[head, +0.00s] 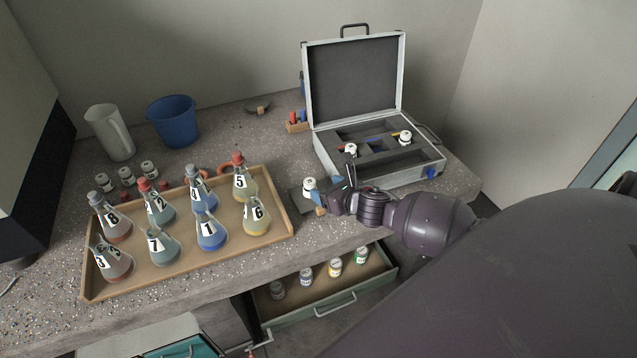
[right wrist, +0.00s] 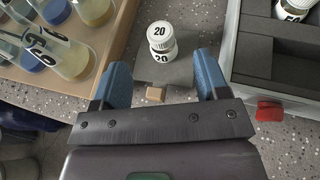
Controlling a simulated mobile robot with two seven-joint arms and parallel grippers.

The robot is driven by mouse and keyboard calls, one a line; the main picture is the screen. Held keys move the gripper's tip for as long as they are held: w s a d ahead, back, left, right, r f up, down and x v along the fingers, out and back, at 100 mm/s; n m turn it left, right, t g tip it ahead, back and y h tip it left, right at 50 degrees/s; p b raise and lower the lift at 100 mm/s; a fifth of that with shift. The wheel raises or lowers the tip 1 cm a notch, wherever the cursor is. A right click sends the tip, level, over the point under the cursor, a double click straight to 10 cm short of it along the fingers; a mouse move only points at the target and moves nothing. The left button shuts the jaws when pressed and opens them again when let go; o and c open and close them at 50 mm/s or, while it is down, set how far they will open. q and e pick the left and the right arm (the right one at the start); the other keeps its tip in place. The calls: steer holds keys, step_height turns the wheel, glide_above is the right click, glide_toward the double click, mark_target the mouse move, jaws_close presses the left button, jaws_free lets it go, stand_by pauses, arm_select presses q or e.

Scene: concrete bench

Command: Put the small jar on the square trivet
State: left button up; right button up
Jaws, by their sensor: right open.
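A small white-lidded jar marked 20 (head: 309,184) stands upright on the dark grey square trivet (head: 299,197), between the flask tray and the open case. In the right wrist view the jar (right wrist: 162,40) is on the flat grey trivet (right wrist: 180,70). My right gripper (head: 328,186) is open. In the right wrist view its blue fingertips (right wrist: 160,75) are spread wide, with the jar just beyond them, apart from both. Nothing is held. My left gripper is not in view.
A wooden tray (head: 290,215) of numbered flasks stands left. An open case (head: 377,178) holding jars stands right. A small wooden block (right wrist: 155,92) lies by the trivet's near edge. An open drawer (head: 328,308) with several jars is below. A blue bucket (head: 172,122) stands behind.

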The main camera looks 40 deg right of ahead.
steer(key=s+a+f+m, duration=0.1)
steer(key=s+a+m, duration=0.2)
steer(key=s+m, duration=0.5)
steer(key=s+a+f+m+g, duration=0.1)
steer(key=s+a+m, duration=0.3)
steer(key=m, duration=1.2)
steer(key=s+a+f+m+g+h, duration=0.1)
steer(key=s+a+f+m, duration=0.2)
steer(key=s+m, duration=0.8)
steer(key=shift+s+a+f+m+p, duration=0.3)
steer(key=shift+s+a+m, duration=0.1)
steer(key=shift+s+a, duration=0.2)
